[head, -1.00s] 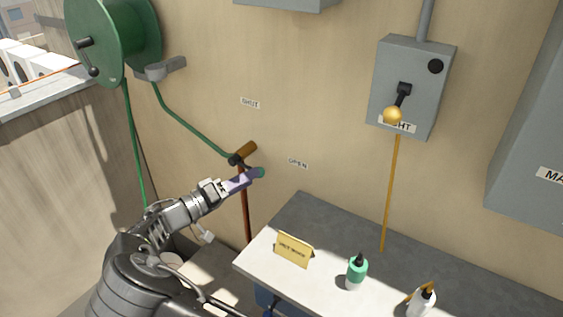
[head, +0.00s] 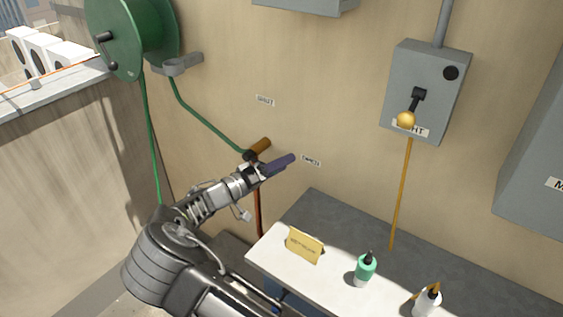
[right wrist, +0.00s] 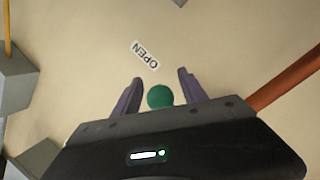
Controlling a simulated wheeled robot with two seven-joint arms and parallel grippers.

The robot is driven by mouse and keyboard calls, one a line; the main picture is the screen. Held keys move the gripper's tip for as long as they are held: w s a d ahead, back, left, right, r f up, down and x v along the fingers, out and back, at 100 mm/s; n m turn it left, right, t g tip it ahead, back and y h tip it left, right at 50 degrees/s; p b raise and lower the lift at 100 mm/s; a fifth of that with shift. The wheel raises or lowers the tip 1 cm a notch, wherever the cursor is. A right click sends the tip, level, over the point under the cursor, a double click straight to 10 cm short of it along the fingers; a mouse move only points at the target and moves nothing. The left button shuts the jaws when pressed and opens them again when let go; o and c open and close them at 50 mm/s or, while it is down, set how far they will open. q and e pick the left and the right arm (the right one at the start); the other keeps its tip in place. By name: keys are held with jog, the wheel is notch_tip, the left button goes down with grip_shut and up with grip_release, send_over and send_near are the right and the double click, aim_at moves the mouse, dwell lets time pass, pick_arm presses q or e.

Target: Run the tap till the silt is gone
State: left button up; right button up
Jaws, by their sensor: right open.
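The tap stands on a copper pipe (head: 259,205) against the wall, with a brown cylindrical part (head: 261,146) sticking out at its top. A SHUT label (head: 265,100) is above it and an OPEN label (head: 311,160) to its right. My right gripper (head: 283,163) is open in front of the tap, pointing toward the OPEN label. In the right wrist view a round green knob (right wrist: 160,96) sits between its two purple fingers, with gaps visible beside it. The gripper hides this knob in the head view. No water or silt shows. My left gripper is out of view.
A green hose reel (head: 130,35) hangs at upper left, its hose running to the tap. A grey switch box (head: 430,85) is above.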

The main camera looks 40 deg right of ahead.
jog(key=shift+d, duration=0.1)
jog(key=shift+c, duration=0.5)
grip_shut()
dwell(0.9)
